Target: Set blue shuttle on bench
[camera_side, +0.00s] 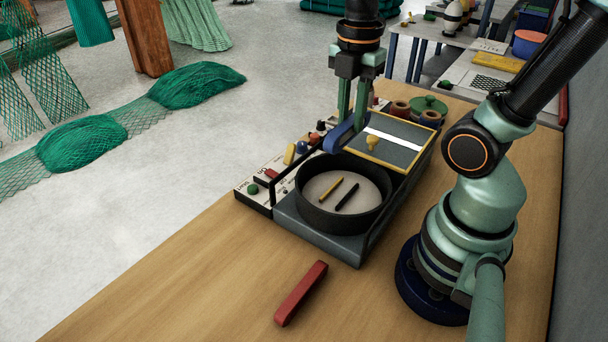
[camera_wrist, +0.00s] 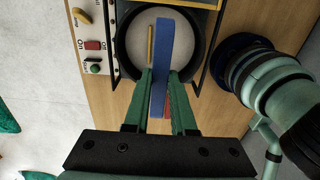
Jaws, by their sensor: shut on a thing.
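The blue shuttle (camera_side: 340,135) is a long, flat bar held between the green fingers of my gripper (camera_side: 351,120). In the side view it is above the back rim of the round black pan (camera_side: 318,222), apart from the bench. In the wrist view the blue shuttle (camera_wrist: 159,72) runs lengthwise between the fingers of my gripper (camera_wrist: 160,85), with the pan behind it. The wooden bench (camera_side: 215,275) lies below, with a wide bare area at the front left.
A red bar (camera_side: 301,293) lies on the bench in front. The pan holds a yellow stick (camera_side: 331,189) and a black stick (camera_side: 347,197).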

